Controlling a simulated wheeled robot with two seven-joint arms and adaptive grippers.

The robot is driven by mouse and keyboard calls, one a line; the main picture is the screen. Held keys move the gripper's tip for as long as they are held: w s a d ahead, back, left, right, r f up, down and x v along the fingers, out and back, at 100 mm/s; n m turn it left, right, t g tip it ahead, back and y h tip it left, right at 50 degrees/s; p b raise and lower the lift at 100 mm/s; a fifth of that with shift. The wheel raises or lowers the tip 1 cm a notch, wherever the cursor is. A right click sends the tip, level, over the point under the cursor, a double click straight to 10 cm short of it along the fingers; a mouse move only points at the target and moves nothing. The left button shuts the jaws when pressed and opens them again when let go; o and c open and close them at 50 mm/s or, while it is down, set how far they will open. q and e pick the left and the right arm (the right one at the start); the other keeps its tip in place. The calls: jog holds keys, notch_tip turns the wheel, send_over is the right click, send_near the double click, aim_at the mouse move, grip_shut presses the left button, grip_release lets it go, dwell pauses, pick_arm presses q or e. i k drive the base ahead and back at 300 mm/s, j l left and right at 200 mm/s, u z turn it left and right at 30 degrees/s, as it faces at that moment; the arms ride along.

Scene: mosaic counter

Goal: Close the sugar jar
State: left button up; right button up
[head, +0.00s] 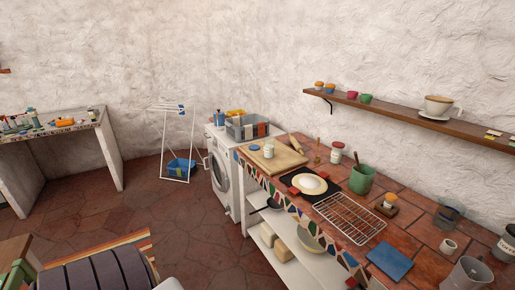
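A small pale jar (268,150) stands upright on the wooden board at the far left end of the tiled counter. It looks like the sugar jar, though its label is too small to read. A flat blue round piece (254,147), which looks like a lid, lies on the board just left of the jar, apart from it. I see no lid on the jar, but its top is too small to be sure. Another pale jar with a red top (337,152) stands further right near the wall. Neither of my grippers shows in the head view.
A green pot (361,179), a wire rack (349,216) and a blue cloth (390,260) crowd the counter. A washing machine (219,170) with a grey crate (243,128) stands beyond the counter's left end.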

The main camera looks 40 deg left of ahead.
aim_at(269, 149)
jog(key=i+j+u, duration=0.1)
jog(key=i+u, duration=0.2)
jog(key=u, duration=0.2)
jog(key=i+u, duration=0.3)
jog(key=u, duration=0.2)
jog(key=i+u, duration=0.3)
jog(key=u, duration=0.2)
jog(key=k+l, duration=0.05)
